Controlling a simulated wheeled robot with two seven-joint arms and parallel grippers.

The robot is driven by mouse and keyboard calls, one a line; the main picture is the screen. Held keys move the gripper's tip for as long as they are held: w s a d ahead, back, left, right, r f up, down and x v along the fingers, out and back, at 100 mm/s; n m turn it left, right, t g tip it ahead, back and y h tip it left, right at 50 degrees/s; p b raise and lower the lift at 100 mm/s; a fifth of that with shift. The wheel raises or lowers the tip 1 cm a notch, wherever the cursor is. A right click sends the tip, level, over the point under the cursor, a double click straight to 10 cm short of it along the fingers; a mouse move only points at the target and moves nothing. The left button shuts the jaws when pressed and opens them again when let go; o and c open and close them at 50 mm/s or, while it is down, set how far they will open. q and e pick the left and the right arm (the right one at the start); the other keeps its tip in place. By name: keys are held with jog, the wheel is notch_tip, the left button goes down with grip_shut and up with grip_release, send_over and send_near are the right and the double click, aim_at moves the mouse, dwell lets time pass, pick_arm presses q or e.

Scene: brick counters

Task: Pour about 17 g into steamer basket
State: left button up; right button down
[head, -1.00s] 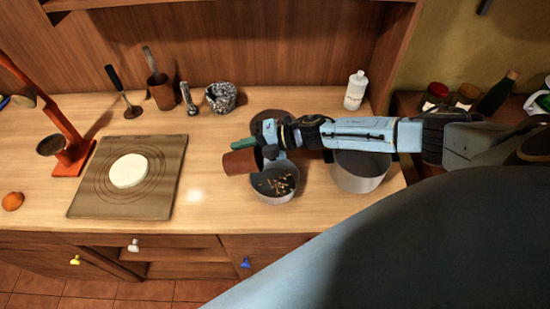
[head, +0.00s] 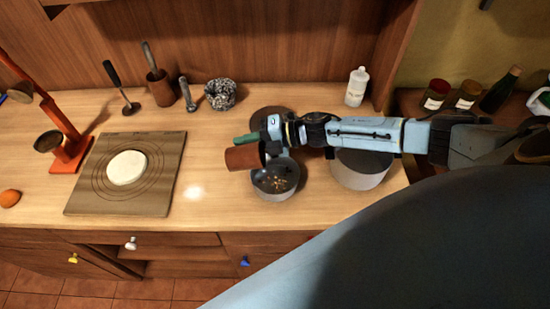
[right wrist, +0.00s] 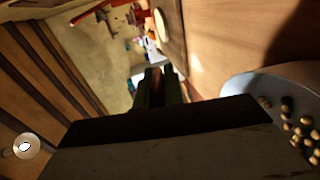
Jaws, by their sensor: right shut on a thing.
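A brown cup (head: 243,158) with a green handle (head: 247,139) is held by my right gripper (head: 268,138), which is shut on it. The cup lies tilted, over the left rim of a grey round container (head: 277,194), which I take for the steamer basket. Small tan bits (head: 277,183) lie in its dark inside. In the right wrist view the container's pale rim (right wrist: 262,78) and several round bits (right wrist: 300,130) show at the right. The inside of the cup is hidden. My left gripper is not in view.
A second grey pot (head: 361,177) stands under my right arm. A board (head: 112,198) with white dough (head: 127,168) lies left. A mortar-like cup (head: 161,94), a patterned pot (head: 220,94) and a white bottle (head: 357,86) stand behind. Counter left of the container is clear.

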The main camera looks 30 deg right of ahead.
jog(key=shift+s+d+r+y+b, duration=0.25)
jog(key=shift+d+y+b, duration=0.15)
jog(key=shift+b, duration=0.55)
dwell(0.4)
jog(key=shift+d+r+t+y+b, duration=0.2)
jog(key=shift+r+t+y+b, duration=0.35)
jog(key=shift+b, duration=1.2)
dwell(0.7)
jog(key=shift+s+d+r+t+y+b, duration=0.15)
jog(key=shift+r+t+y+b, duration=0.15)
jog(key=shift+r+y+b, duration=0.2)
jog(key=shift+s+d+r+t+y+b, duration=0.1)
jog(key=shift+r+t+y+b, duration=0.15)
jog(key=shift+r+y+b, duration=0.2)
dwell(1.6)
jog(key=shift+r, duration=0.4)
